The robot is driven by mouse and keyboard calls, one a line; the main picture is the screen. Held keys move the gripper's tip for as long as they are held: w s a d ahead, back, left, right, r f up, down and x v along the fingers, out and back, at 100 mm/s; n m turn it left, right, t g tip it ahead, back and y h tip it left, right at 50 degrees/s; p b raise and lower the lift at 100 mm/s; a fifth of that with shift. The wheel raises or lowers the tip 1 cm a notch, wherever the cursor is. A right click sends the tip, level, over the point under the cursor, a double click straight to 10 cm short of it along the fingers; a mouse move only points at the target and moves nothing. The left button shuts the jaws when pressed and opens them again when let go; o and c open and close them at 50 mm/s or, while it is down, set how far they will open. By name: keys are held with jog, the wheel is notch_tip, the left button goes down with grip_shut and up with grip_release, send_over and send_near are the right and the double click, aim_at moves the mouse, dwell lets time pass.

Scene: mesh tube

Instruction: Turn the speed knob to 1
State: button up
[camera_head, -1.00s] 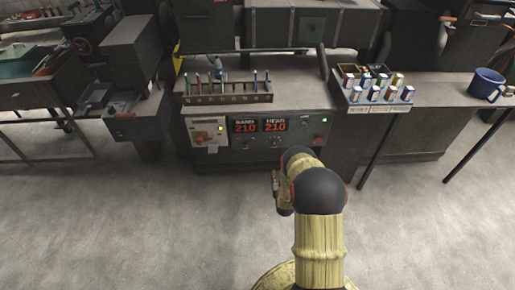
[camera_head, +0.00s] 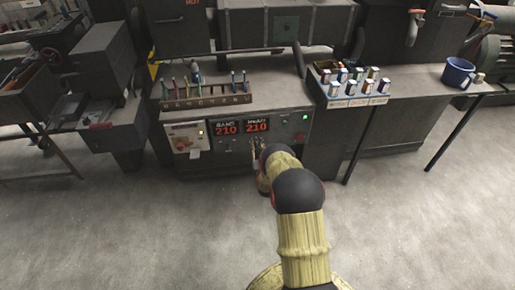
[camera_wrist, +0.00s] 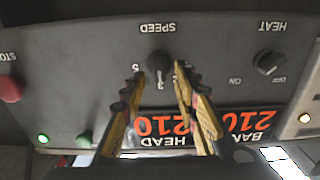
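The speed knob (camera_wrist: 159,62) is a small black dial under the upside-down word SPEED in the wrist view. A light mark on it seems to face the 3; the digits 5 and 3 are readable around it, others are partly hidden. My gripper (camera_wrist: 159,76) is open, with one yellow-and-black finger on each side of the knob's lower edge. Gaps show between fingertips and knob, and I cannot tell any contact.
The heat knob (camera_wrist: 268,63), with OFF and ON marks, is right of the speed knob in the wrist view. A red stop button (camera_wrist: 10,89) and green button (camera_wrist: 84,139) are left.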

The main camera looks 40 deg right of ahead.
jog(key=shift+w, duration=0.1)
jog(key=shift+c, duration=1)
grip_shut()
